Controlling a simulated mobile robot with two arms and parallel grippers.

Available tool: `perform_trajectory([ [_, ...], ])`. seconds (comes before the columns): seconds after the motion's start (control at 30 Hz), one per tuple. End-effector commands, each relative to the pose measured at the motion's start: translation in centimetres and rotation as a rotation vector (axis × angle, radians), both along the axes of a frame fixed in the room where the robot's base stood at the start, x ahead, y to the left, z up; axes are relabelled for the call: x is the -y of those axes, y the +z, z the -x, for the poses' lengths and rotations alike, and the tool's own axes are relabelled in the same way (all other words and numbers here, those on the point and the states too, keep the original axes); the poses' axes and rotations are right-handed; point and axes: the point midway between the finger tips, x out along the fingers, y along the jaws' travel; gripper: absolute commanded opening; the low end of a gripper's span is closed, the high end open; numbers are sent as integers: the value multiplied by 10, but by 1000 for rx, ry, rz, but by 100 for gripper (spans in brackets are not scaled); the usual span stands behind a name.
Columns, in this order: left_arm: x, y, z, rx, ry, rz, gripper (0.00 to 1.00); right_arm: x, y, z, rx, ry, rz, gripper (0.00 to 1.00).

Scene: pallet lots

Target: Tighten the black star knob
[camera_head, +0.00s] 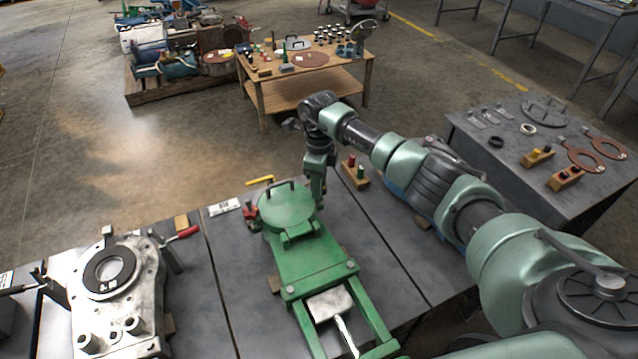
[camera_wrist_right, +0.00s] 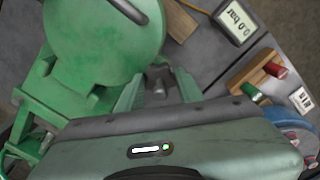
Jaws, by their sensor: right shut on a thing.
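The green cast machine (camera_head: 300,255) with a round lid (camera_head: 285,205) and a bar handle lies on the grey bench. My right gripper (camera_head: 319,202) points down at the right edge of the lid. In the wrist view its green fingers (camera_wrist_right: 157,92) are shut on a small dark grey part (camera_wrist_right: 158,80) beside the lid (camera_wrist_right: 103,45). This part appears to be the black star knob, but its star shape is mostly hidden between the fingers. In the head view the gripper hides it. My left gripper is not in view.
A metal housing (camera_head: 122,315) with a dark ring stands at left. A gauge reading 0.0 bar (camera_wrist_right: 238,20) and a wooden block with red and green pieces (camera_wrist_right: 258,75) lie near the gripper. A dark table (camera_head: 480,150) with rings and plates is at right.

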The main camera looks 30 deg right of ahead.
Motion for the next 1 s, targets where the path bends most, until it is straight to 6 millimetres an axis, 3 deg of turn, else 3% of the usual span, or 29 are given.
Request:
perform_trajectory([
  [0.6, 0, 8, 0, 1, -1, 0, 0, 1, 3, -1, 2, -582, 2, 0],
  [1.0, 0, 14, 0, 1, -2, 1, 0, 1, 2, -1, 2, -852, 1, 0],
])
